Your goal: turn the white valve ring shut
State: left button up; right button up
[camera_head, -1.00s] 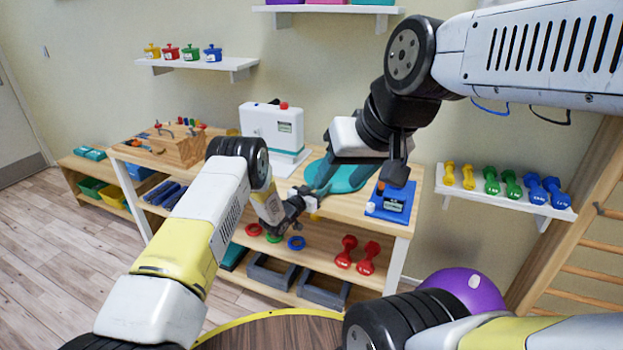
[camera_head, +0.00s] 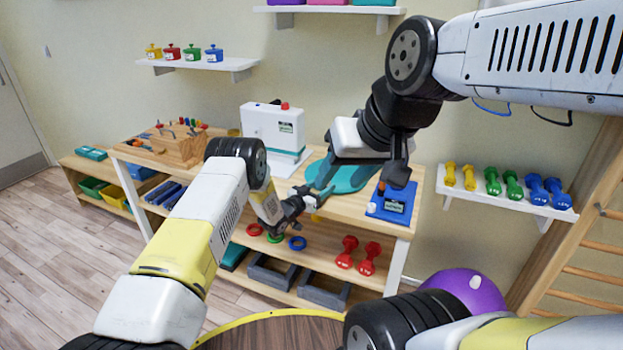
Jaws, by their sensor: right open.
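I cannot make out the white valve ring in this view; my arms may be covering it. My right gripper (camera_head: 359,178) is open above the teal round pad (camera_head: 346,184) on the wooden bench (camera_head: 262,200). My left gripper (camera_head: 310,197) is low at the bench's front edge, just left of the pad. Its jaws are too small and dark to read. A white box-shaped device (camera_head: 272,127) with a red knob stands at the back of the bench, left of my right gripper.
A wooden block with pegs (camera_head: 178,147) stands on the bench's left part. The lower shelf holds coloured rings, red dumbbells (camera_head: 358,255) and grey trays. A wall shelf (camera_head: 507,205) with dumbbells is at right. A purple ball (camera_head: 466,287) and a round table (camera_head: 275,333) are nearer.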

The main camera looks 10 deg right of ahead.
pick_arm(q)
jog(key=v, duration=0.7)
jog(key=shift+s+a, duration=0.2)
jog(key=shift+r, duration=0.1)
jog(key=w+a+r+n+t+y, duration=0.15)
jog(key=w+a+r+y, duration=0.35)
jog(key=r, duration=0.5)
jog(key=s+a+r+n+g+y, duration=0.1)
jog(key=s+a+r+n+y, duration=0.2)
jog(key=a+r, duration=0.55)
jog(key=s+a+r+n+y, duration=0.2)
jog(key=s+a+r, duration=0.2)
jog(key=a+r, duration=0.5)
jog(key=s+a+r+n+g, duration=0.1)
jog(key=s+a+g, duration=0.1)
jog(key=s, duration=1)
jog(key=s+a+r+n+g+y, duration=0.1)
jog(key=s+a+r, duration=0.1)
jog(key=s, duration=1)
jog(key=s+a+r+n+g, duration=0.1)
jog(key=s+a+r+g, duration=0.1)
jog(key=s, duration=1)
jog(key=shift+s+a+g+y, duration=0.25)
jog(key=shift+a+g+y, duration=0.1)
jog(key=shift+a, duration=0.35)
